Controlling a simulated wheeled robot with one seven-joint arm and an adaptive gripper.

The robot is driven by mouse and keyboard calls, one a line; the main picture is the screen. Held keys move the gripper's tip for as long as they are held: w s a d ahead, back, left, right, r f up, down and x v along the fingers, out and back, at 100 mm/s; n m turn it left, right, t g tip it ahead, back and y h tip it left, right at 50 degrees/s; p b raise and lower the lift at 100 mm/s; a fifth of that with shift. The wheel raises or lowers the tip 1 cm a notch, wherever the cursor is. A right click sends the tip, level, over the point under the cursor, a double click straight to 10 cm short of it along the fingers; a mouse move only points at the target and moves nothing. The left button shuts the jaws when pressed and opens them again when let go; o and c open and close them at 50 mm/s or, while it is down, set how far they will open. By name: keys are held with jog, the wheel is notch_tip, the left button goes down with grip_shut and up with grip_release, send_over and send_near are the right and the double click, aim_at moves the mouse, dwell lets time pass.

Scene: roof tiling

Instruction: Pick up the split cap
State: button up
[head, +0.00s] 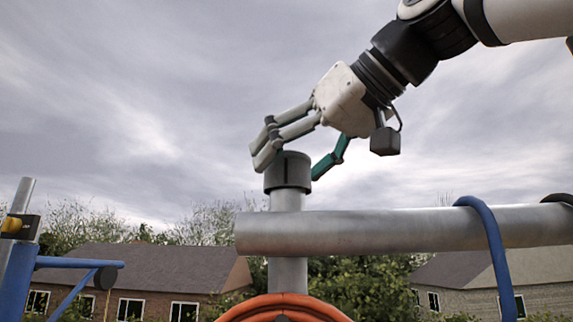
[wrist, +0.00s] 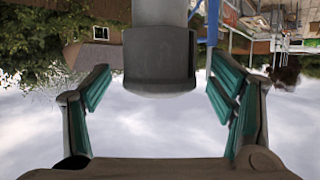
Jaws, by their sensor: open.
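The split cap (head: 288,172) is a dark grey cylinder on the top end of an upright metal post (head: 288,275). A narrow dark slit shows on its side. In the wrist view the cap (wrist: 158,62) appears upside down, between the finger pads. My gripper (head: 294,166) is open, with its fingers on either side of the cap. In the wrist view my gripper's (wrist: 160,95) green pads show clear gaps to the cap on both sides. In the head view the near fingers overlap the cap's upper left edge, and I cannot tell whether they touch it.
A thick horizontal metal tube (head: 400,230) crosses the post just below the cap. A blue hose or strap (head: 492,250) hangs over it at right. An orange coil (head: 284,308) sits at the bottom. A blue frame (head: 75,263) stands at left. Open sky surrounds my gripper.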

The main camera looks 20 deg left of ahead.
jog(key=shift+c, duration=0.2)
jog(key=c, duration=1.1)
jog(key=shift+r, duration=0.2)
